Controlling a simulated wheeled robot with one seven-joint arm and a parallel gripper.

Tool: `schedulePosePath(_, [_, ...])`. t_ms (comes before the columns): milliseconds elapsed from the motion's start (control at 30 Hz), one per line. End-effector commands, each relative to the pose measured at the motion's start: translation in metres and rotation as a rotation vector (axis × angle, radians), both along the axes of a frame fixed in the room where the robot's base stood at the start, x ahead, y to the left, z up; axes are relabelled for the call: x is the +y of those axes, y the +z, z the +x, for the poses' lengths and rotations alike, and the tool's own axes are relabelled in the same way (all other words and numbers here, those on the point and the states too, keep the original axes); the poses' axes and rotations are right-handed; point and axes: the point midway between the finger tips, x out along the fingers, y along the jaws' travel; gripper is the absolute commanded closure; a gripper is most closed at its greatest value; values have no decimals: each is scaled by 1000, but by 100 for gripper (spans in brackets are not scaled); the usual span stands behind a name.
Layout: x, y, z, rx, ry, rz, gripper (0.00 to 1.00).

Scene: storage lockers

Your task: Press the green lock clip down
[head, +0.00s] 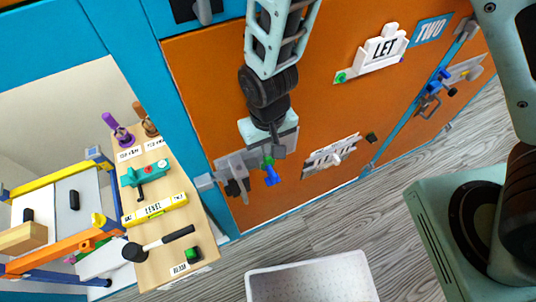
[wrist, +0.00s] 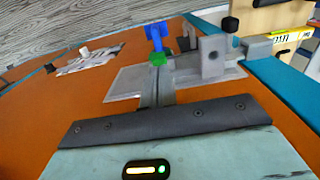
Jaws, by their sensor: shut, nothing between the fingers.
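The green lock clip (head: 267,162) is a small green piece with a blue part (head: 271,177) beside it, on the grey latch (head: 236,168) of the orange locker door. In the wrist view the green clip (wrist: 158,59) sits at the foot of the upright blue part (wrist: 157,38), left of the grey latch block (wrist: 212,57). My gripper (head: 276,151) is shut and empty, directly at the latch. Its narrow closed fingers (wrist: 157,78) point at the green clip and end right by it. I cannot tell whether they touch it.
The orange door (head: 330,95) also carries a white LET plate (head: 382,52) and another white plate (head: 331,154). A wooden shelf with tools (head: 165,215) stands left. A white bin (head: 312,280) is on the floor below. A second latch (head: 445,85) is at right.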

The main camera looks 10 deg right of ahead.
Motion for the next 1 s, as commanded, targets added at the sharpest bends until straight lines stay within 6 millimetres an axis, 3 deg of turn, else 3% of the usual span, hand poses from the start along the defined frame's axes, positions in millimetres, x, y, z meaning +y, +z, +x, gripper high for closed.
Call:
schedulePosePath(633, [0,54,0,-1,0,0,100])
schedulePosePath(1000, [0,57,0,0,0,0,100])
